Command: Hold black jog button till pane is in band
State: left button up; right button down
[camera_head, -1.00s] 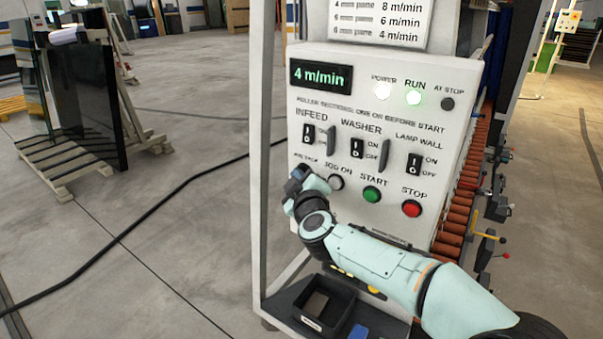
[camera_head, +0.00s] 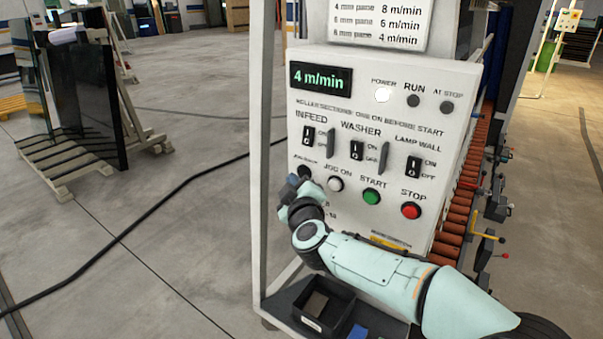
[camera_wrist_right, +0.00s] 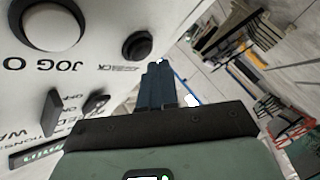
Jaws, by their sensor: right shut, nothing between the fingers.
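The black jog button (camera_head: 305,172) is at the left end of the panel's lower button row. It also shows in the wrist view (camera_wrist_right: 137,45), with a label ending in "BACK". The white jog button (camera_head: 335,184) is to its right. My right gripper (camera_head: 291,184) is shut and empty, just left of and below the black button. In the wrist view its fingertips (camera_wrist_right: 157,66) appear apart from the button. The display (camera_head: 320,78) reads 4 m/min; POWER is lit, and the RUN lamp (camera_head: 413,101) is dark. No pane inside the machine or band is identifiable. My left gripper is out of view.
The green START button (camera_head: 371,197) and red STOP button (camera_head: 411,211) sit farther right. A black bin (camera_head: 340,318) stands on the shelf below. Orange rollers (camera_head: 455,215) run along the right. Dark glass (camera_head: 90,85) stands on a rack at left. A cable crosses the floor.

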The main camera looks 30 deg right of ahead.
jog(key=shift+a, duration=0.1)
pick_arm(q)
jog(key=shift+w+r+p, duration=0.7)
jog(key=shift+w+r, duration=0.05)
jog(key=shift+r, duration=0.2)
pick_arm(e)
jog(key=a, duration=0.1)
jog(key=s+a, duration=0.1)
jog(key=a, duration=0.1)
jog(key=s+a, duration=0.1)
jog(key=shift+a, duration=0.3)
